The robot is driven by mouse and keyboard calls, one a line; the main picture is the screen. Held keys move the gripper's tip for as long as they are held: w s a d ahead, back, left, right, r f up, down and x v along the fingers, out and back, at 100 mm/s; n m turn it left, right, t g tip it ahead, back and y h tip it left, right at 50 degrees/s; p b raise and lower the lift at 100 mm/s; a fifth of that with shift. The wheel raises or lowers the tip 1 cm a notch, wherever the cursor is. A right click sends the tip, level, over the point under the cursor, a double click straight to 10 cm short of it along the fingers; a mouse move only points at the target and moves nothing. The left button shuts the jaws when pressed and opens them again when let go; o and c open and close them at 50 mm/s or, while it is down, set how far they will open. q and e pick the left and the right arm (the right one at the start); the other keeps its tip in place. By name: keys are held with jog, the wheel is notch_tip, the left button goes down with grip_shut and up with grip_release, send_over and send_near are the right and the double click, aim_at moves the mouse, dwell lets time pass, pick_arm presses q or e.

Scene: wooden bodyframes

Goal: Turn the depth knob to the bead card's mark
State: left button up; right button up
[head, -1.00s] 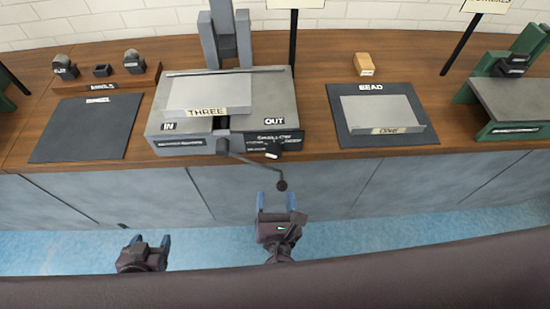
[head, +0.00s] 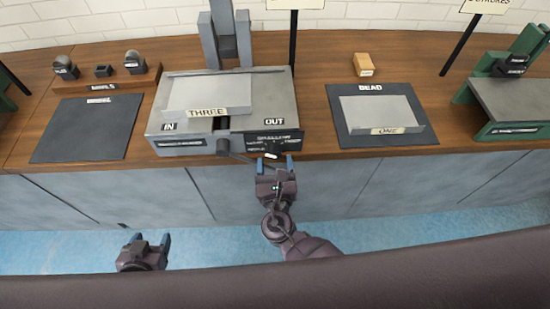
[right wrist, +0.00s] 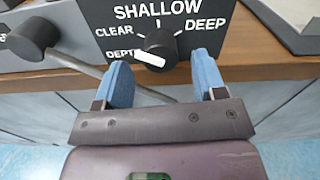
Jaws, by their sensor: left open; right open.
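The black depth knob (head: 270,154) with a white pointer bar is on the front panel of the grey machine (head: 285,110). In the right wrist view the knob (right wrist: 157,44) sits below the words CLEAR, SHALLOW and DEEP; its white bar slants on its lower left side. My right gripper (head: 275,162) is open just in front of the knob; in the right wrist view its blue fingers (right wrist: 162,66) stand either side, apart from it. My left gripper (head: 151,240) is open and empty, low at left.
A crank rod with a black ball (right wrist: 35,36) passes left of and below the knob. A tan block (head: 367,64) sits behind the BEAD mat. An empty dark mat (head: 80,130) lies at left.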

jog(key=shift+w, duration=0.75)
jog(key=c, duration=0.9)
